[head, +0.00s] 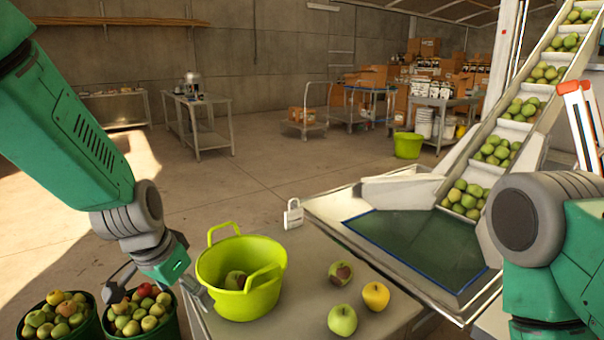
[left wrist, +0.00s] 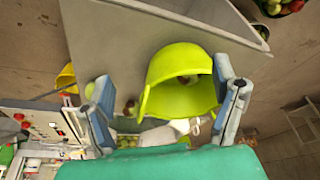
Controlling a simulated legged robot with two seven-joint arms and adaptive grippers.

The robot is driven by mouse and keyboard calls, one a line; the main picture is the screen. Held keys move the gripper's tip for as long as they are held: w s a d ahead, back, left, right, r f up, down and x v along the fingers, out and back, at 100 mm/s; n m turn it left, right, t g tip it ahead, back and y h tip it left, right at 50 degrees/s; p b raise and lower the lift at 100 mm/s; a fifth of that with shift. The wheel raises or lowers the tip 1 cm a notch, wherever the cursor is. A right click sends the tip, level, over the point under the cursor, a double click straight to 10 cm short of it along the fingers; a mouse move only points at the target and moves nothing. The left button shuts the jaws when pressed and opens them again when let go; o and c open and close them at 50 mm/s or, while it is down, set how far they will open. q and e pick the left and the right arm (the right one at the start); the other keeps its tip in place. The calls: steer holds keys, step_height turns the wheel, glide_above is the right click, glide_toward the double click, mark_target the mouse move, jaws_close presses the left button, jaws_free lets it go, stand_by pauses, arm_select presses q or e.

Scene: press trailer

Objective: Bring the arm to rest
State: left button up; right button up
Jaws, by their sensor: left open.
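My left gripper (head: 160,287) hangs open and empty at the table's left edge, left of the lime-green bucket (head: 238,300). In the left wrist view the gripper's two fingers (left wrist: 167,105) stand wide apart, with the bucket (left wrist: 182,98) seen between and beyond them. The bucket stands upright on the grey table (head: 300,255) with an apple (head: 235,280) inside it. My right arm shows at the right of the head view, but its gripper is not in view.
A brown-spotted apple (head: 340,273), a yellow apple (head: 376,296) and a green apple (head: 342,320) lie on the table. The conveyor (head: 480,190) rises at the right. Open floor lies behind the table.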

arm_select(q)
steer(key=s+a+f+n+g+y, duration=0.1)
steer(key=s+a+f, duration=0.2)
steer(key=s+f, duration=0.45)
steer(key=s+a+f+n+y, duration=0.1)
steer(key=s+a+f, duration=0.3)
steer(key=f, duration=0.7)
steer(key=s+f+n+b, duration=0.1)
steer(key=s+f, duration=0.3)
steer(key=s, duration=0.6)
steer(key=s+f+n+g, duration=0.1)
steer(key=s+f, duration=0.4)
steer(key=s, duration=0.5)
steer(key=shift+g+h+b, duration=0.3)
steer(key=shift+h+b, duration=0.05)
steer(key=shift+h, duration=0.05)
steer(key=shift+w+a+f, duration=0.1)
steer(key=shift+w+f, duration=0.05)
